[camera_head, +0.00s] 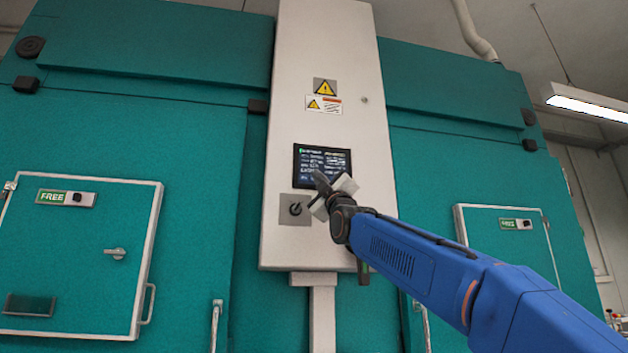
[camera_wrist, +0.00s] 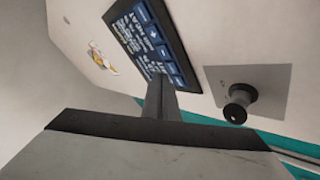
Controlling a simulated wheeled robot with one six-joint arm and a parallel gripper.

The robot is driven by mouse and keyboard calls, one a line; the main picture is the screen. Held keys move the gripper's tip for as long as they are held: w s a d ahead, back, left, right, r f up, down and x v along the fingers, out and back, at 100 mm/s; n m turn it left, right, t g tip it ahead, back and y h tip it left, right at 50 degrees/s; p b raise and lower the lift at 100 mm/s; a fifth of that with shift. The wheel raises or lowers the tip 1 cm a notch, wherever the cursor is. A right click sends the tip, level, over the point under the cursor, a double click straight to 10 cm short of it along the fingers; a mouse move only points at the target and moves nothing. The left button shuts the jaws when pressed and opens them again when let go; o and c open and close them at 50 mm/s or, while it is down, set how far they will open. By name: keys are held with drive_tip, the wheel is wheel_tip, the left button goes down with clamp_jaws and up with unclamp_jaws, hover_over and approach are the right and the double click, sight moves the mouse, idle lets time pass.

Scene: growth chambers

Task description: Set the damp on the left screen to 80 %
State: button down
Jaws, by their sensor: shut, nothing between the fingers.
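A dark screen (camera_head: 322,167) with small rows of text is set in a pale grey upright panel. It is the only screen in view, and its text is too small to read. In the wrist view the screen (camera_wrist: 135,32) appears turned, with blue buttons along one edge, some marked plus and minus. My gripper (camera_head: 320,180) is shut and empty, with its tips in front of the screen's lower part. In the wrist view the shut fingertips (camera_wrist: 159,80) are close to the button row. I cannot tell whether they touch it.
A black rotary knob (camera_head: 295,209) on a grey plate is below the screen and also shows in the wrist view (camera_wrist: 238,104). Warning labels (camera_head: 325,95) are above. Teal chamber doors marked FREE (camera_head: 53,197) flank the panel.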

drive_tip(key=shift+w+a, duration=0.2)
drive_tip(key=shift+w, duration=0.5)
idle(1.4)
drive_tip(key=shift+s, duration=0.1)
drive_tip(key=shift+s+d, duration=0.2)
drive_tip(key=shift+s, duration=0.4)
drive_tip(key=shift+s+d, duration=0.2)
drive_tip(key=shift+s, duration=0.6)
drive_tip(key=shift+s+d, duration=0.25)
drive_tip(key=shift+s, duration=0.55)
drive_tip(key=shift+s+d, duration=0.2)
drive_tip(key=shift+s, duration=0.6)
